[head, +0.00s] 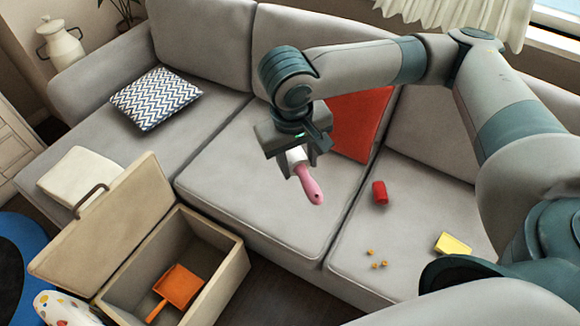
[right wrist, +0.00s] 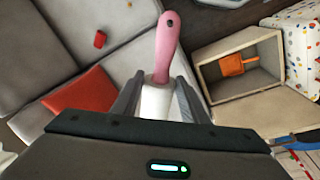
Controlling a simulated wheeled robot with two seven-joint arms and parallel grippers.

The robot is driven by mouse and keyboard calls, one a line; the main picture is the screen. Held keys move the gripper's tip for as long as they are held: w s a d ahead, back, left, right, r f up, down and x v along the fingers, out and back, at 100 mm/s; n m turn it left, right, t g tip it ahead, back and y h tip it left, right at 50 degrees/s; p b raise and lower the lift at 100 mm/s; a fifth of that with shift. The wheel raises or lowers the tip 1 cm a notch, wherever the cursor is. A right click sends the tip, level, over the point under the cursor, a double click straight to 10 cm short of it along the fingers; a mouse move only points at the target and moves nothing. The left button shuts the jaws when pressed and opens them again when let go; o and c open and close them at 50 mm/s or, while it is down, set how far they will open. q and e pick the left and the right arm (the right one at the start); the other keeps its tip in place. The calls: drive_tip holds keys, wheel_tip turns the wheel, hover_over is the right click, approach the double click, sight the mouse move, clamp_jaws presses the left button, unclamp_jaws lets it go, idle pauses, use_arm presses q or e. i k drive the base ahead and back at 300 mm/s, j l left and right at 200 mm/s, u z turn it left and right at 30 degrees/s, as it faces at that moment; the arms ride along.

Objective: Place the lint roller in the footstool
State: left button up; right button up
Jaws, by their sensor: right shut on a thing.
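My right gripper (head: 293,165) is shut on the lint roller (head: 308,185), above the middle sofa cushion. The roller has a white head between the fingers and a pink handle that points down and to the right. In the right wrist view the lint roller (right wrist: 166,45) shows with its handle pointing up, away from the fingers. The footstool (head: 232,272) is an open box at the lower left, its lid (head: 115,225) tilted back to the left. An orange dustpan (head: 180,286) lies inside it. The footstool (right wrist: 215,85) also shows right of the roller in the right wrist view. My left gripper is not in view.
A grey sofa (head: 225,185) fills the middle. On it lie a red can-like object (head: 379,192), a yellow item (head: 453,244), several crumbs (head: 374,264), a red cushion (head: 358,120) and a zigzag cushion (head: 155,98). A spotted item (head: 62,310) stands left of the footstool.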

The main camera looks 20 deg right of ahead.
sight(205, 267)
drive_tip(key=k+j, duration=0.3)
drive_tip(key=k, duration=0.15)
drive_tip(key=k+j, duration=0.25)
drive_tip(key=k, duration=0.2)
